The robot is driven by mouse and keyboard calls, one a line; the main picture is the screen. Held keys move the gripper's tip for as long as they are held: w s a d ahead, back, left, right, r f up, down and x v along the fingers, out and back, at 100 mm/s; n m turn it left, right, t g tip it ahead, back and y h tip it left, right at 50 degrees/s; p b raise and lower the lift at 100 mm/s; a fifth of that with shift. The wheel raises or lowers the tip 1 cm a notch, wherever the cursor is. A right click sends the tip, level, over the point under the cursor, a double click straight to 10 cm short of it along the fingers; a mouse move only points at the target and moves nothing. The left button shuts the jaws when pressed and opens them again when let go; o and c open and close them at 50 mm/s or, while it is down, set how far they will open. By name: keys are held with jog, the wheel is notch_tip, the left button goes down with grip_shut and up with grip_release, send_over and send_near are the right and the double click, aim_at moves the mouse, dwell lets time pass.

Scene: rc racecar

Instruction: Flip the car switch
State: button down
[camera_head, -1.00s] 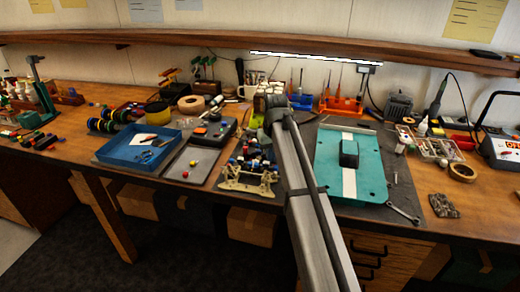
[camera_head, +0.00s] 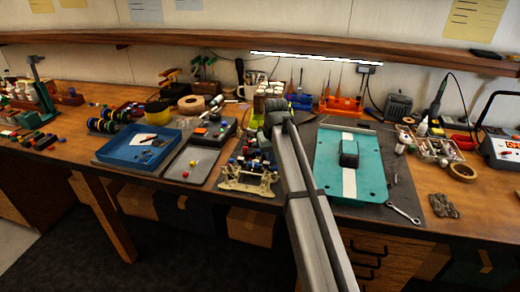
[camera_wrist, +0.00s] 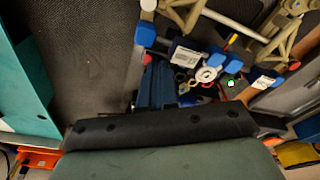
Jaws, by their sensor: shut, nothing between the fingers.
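The car chassis (camera_head: 248,180) stands on the bench, left of my arm in the head view, its far and right parts partly hidden by the arm. In the wrist view its tan suspension frame (camera_wrist: 285,42) is at upper right, with blue parts, wiring and a white round part (camera_wrist: 207,74). A small bright green spot (camera_wrist: 231,83) shows on a dark part; I cannot tell whether it is the switch. My gripper (camera_wrist: 158,68) is shut and empty, fingers pointing down among or above the chassis parts. Contact is unclear. In the head view the fingers are hidden by my arm.
A teal car shell (camera_head: 325,172) with a white stripe lies on the mat right of my arm. A blue tray (camera_head: 112,155) and a grey tray (camera_head: 205,172) lie to the left. A wrench (camera_head: 404,214) lies at the front right. Tool racks line the back.

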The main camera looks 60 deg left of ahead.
jog(key=shift+f, duration=0.15)
dwell(0.3)
jog(key=shift+r, duration=3.5)
